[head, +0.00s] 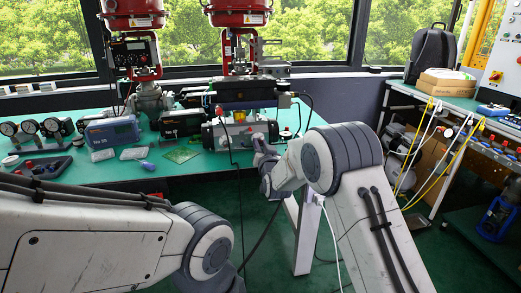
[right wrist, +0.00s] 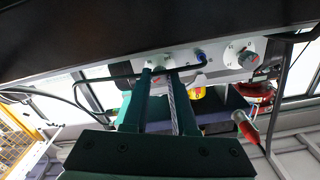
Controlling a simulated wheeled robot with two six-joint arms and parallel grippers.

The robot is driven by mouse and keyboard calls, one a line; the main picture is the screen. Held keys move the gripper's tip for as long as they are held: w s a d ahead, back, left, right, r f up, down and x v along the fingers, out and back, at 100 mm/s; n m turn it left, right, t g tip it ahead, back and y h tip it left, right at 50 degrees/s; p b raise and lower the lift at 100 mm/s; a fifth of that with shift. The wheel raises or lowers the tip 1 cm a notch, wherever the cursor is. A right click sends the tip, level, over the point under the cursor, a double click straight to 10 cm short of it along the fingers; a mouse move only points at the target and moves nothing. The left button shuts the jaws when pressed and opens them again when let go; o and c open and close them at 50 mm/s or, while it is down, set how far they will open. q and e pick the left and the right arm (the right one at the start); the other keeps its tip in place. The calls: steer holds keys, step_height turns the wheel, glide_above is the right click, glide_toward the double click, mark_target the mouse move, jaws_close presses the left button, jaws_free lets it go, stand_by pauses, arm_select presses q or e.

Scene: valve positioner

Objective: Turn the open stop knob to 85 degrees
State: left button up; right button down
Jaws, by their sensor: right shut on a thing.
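The valve positioner (head: 226,131) is a silver-fronted box with small round knobs and fittings, at the front edge of the green bench. My right gripper (head: 257,140) reaches its front face at the right end. In the right wrist view my right gripper (right wrist: 162,69) has its two fingers close together on a small knob (right wrist: 160,57) on the silver panel. The fingertips hide most of that knob, and its label and angle cannot be read. Another round knob (right wrist: 246,57) with a red mark stands apart on the same panel. My left gripper is out of view.
A black cable (right wrist: 120,79) runs close by the fingers, and a red-handled part (right wrist: 245,127) stands at the right. On the bench (head: 199,168) are a blue device (head: 112,132), gauges (head: 30,127) and a green board (head: 181,154) left of the positioner.

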steer(key=shift+m+b, duration=0.3)
steer(key=shift+m, duration=0.3)
steer(key=c, duration=0.7)
jaws_free()
steer(key=shift+s, duration=0.1)
steer(key=s+d, duration=0.2)
steer(key=s, duration=0.8)
